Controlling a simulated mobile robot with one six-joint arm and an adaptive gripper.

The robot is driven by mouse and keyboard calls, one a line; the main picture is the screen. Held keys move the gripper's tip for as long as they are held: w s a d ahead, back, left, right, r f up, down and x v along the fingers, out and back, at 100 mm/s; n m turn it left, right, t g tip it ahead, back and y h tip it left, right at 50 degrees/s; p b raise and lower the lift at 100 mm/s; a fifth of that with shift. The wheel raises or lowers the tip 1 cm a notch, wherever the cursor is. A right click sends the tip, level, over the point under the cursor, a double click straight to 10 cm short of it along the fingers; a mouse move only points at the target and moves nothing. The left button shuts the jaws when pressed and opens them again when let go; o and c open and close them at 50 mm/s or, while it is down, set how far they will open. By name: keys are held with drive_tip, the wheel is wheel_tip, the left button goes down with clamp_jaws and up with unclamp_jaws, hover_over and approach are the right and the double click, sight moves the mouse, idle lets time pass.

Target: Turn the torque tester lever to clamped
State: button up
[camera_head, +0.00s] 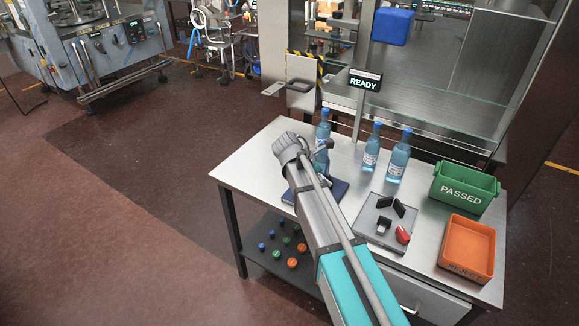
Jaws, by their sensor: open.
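A grey plate (369,226) on the steel table carries two black upright pads (398,207), a small pale block with a dark top (383,225) and a red piece (403,235). It looks like the torque tester, with the red piece as its lever. I cannot tell which setting the lever is at. My arm crosses the table to the left of the plate. My gripper (326,146) shows only in part beyond my arm, in front of a blue-capped bottle (323,129). It is open and well apart from the red piece. Whether it touches the bottle is unclear.
Two more bottles (372,147) (399,158) stand behind the plate. A green PASSED bin (464,188) and an orange bin (467,250) are on the right. A dark blue pad (338,188) lies partly under my arm. A READY sign (365,82) stands at the back.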

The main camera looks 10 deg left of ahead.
drive_tip(key=w+a+r+n+t+h+b, duration=0.1)
drive_tip(key=a+r+t+h+b, duration=0.2)
drive_tip(key=a+t+h+b, duration=0.4)
drive_tip(key=shift+a+r+b, duration=0.4)
drive_tip(key=shift+a+b, duration=0.95)
drive_tip(key=shift+a, duration=0.95)
